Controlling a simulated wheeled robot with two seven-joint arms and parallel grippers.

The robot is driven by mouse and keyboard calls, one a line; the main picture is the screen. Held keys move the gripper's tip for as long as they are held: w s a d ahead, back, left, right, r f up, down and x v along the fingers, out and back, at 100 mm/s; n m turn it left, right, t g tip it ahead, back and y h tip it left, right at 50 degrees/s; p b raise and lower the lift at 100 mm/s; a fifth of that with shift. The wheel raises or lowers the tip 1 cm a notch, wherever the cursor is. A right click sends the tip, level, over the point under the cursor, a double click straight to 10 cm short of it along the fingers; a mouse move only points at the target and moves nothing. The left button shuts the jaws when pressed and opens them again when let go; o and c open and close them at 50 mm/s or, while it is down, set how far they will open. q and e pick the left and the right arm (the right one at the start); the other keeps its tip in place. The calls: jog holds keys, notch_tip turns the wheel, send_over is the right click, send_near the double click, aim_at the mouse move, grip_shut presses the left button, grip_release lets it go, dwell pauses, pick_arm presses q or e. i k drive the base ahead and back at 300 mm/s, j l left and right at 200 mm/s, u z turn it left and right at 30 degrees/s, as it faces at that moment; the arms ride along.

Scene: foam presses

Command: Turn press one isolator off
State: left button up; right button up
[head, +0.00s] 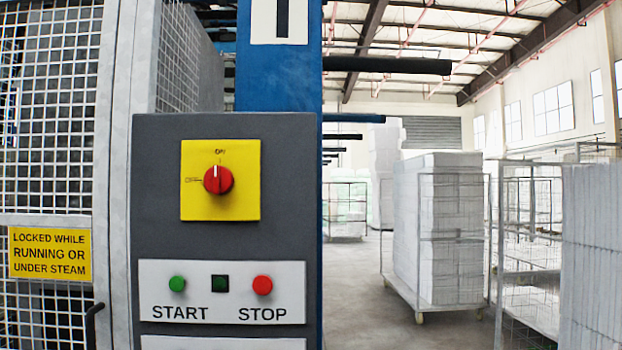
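The isolator is a red rotary knob (218,180) on a square yellow plate (243,205). The plate is on a dark grey control box (290,150) fixed to a blue column (277,85). The knob's white mark points straight up, toward the small "ON" lettering at the plate's top. Another small label is on the plate's left side, too small to read. A sign with a black "1" (283,18) is above the box on the column. Neither of my grippers is in the head view.
Below the isolator, a white panel carries a green START button (177,284), a dark square lamp (220,283) and a red STOP button (262,285). A mesh guard door (48,130) stands at left with a yellow warning sign (50,254). Foam-block trolleys (440,225) stand at right; floor between is clear.

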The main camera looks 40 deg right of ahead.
aim_at(219, 180)
jog(key=k+l, duration=0.15)
jog(key=l, duration=0.2)
jog(key=k+l, duration=0.1)
jog(key=l, duration=0.25)
jog(key=k+l, duration=0.15)
jog(key=l, duration=0.15)
jog(key=k+l, duration=0.1)
jog(key=l, duration=0.25)
